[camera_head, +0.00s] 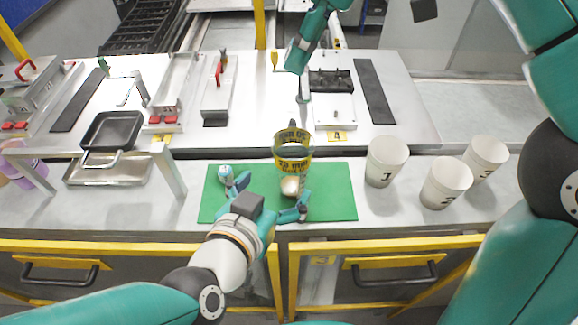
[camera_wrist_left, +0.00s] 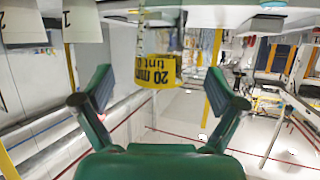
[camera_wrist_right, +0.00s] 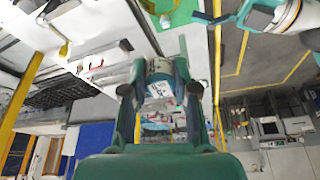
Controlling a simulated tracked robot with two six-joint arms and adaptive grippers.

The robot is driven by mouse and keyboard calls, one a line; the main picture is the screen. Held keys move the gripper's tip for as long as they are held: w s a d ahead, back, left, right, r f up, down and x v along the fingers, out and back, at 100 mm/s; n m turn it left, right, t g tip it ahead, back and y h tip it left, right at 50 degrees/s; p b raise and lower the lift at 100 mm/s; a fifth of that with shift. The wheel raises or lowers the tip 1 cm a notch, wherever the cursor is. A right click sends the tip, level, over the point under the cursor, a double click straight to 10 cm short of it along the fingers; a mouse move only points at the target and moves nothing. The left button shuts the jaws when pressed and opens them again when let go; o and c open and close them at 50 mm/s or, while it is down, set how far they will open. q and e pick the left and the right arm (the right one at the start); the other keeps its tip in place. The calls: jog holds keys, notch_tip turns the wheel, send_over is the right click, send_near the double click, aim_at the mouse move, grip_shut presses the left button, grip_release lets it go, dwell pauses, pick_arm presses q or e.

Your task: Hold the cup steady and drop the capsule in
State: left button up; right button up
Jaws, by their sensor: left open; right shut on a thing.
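A clear cup with a yellow printed band (camera_head: 293,150) stands on the green mat. My left gripper (camera_head: 270,195) is open low at the mat, with its fingers to either side of the cup's near side. In the left wrist view the cup's yellow band (camera_wrist_left: 155,72) shows between the spread fingers (camera_wrist_left: 158,95), apart from both. My right gripper (camera_head: 297,62) is high above the bench behind the cup. In the right wrist view it is shut on a small white and teal thing (camera_wrist_right: 160,85), apparently the capsule. The head view hides this thing.
A small white and blue item (camera_head: 225,173) lies at the left finger on the green mat (camera_head: 335,185). Numbered white cups (camera_head: 386,160) (camera_head: 446,183) (camera_head: 485,157) stand to the right. A black pan (camera_head: 112,130) is at left; metal fixtures (camera_head: 218,95) stand behind.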

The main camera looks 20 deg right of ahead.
pick_arm(q)
jog(key=x, duration=0.9)
jog(key=shift+d+f, duration=0.15)
jog(key=c, duration=1.4)
pick_arm(e)
notch_tip(320, 180, down, 8)
jog(key=g+h, duration=0.2)
jog(key=h, duration=0.1)
jog(key=shift+w+a, duration=0.3)
jog(key=shift+a, duration=0.1)
